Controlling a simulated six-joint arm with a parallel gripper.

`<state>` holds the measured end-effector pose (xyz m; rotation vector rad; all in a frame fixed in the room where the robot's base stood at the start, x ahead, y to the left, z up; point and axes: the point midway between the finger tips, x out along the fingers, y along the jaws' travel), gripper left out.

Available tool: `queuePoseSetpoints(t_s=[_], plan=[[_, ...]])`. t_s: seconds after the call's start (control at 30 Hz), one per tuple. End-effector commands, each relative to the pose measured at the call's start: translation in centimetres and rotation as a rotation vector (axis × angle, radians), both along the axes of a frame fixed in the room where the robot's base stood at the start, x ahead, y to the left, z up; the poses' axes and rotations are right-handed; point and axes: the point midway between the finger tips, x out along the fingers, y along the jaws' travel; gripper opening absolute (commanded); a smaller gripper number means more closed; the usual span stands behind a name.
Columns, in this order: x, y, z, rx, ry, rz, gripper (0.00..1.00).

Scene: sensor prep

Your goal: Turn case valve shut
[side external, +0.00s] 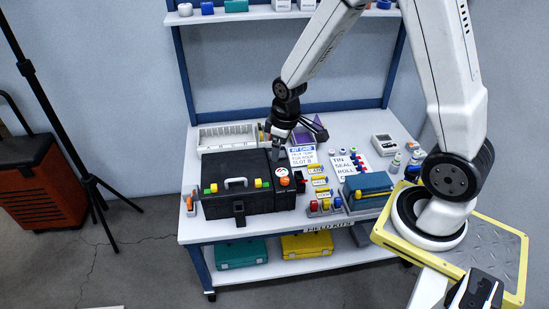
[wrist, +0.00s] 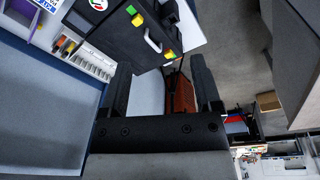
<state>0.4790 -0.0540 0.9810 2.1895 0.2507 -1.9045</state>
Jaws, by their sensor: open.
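The black case (side external: 243,200) stands closed on the left half of the bench, with a grey handle and green-and-yellow latches on its front edge. The case (wrist: 118,38) lies beyond the fingertips at the top; the valve is unclear there.
A grey compartment tray (side external: 228,137) stands behind the case. Labelled cards (side external: 346,165), colored small parts and a teal-topped box (side external: 367,184) crowd the bench to the right. A tripod (side external: 62,125) and orange cabinet (side external: 38,185) stand at the left on the floor.

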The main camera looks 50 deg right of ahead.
Motion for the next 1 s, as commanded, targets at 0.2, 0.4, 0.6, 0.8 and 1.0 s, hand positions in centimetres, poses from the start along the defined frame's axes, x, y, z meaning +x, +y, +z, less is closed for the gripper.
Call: queuePoseSetpoints(t_s=[0.2, 0.4, 0.6, 0.8, 1.0], plan=[[2.7, -3.1, -3.9, -0.015, 0.046, 0.115, 0.82], [4.4, -5.9, -7.8, -0.020, 0.082, 0.226, 0.82], [5.4, -8.7, -12.2, -0.018, 0.116, 0.335, 0.82], [5.7, -10.7, -15.6, -0.014, 0.138, 0.420, 0.82], [5.7, -11.5, -17.0, -0.012, 0.145, 0.457, 0.82]])
